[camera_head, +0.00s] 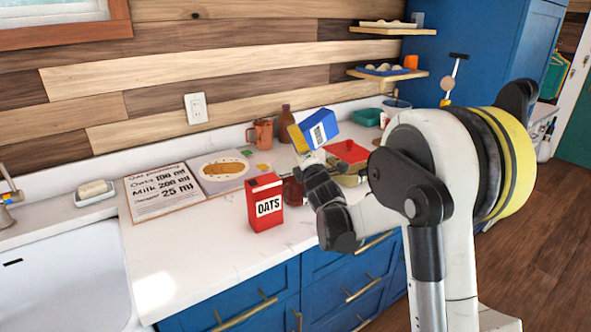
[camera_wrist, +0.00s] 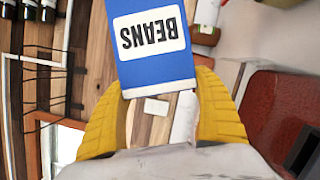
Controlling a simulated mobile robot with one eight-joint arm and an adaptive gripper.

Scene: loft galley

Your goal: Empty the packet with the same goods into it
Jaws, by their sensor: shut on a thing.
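My gripper (camera_head: 301,138) is shut on a blue packet (camera_head: 320,128) and holds it tilted above the back of the counter. In the wrist view the packet (camera_wrist: 151,42) sits between my yellow fingers (camera_wrist: 157,88), its white BEANS label upside down in the picture. A red packet (camera_head: 265,202) marked OATS stands upright on the counter, left of my wrist. A dark red vessel (camera_head: 293,191) is partly hidden behind my wrist. A red-topped container (camera_head: 347,151) stands below and right of the blue packet; its contents cannot be made out.
A recipe board (camera_head: 165,189) lies at the left, near the sink (camera_head: 65,275). A copper-coloured mug (camera_head: 262,133) and a brown bottle (camera_head: 285,124) stand by the wall. A teal dish (camera_head: 366,117) is farther back. The front left counter is clear.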

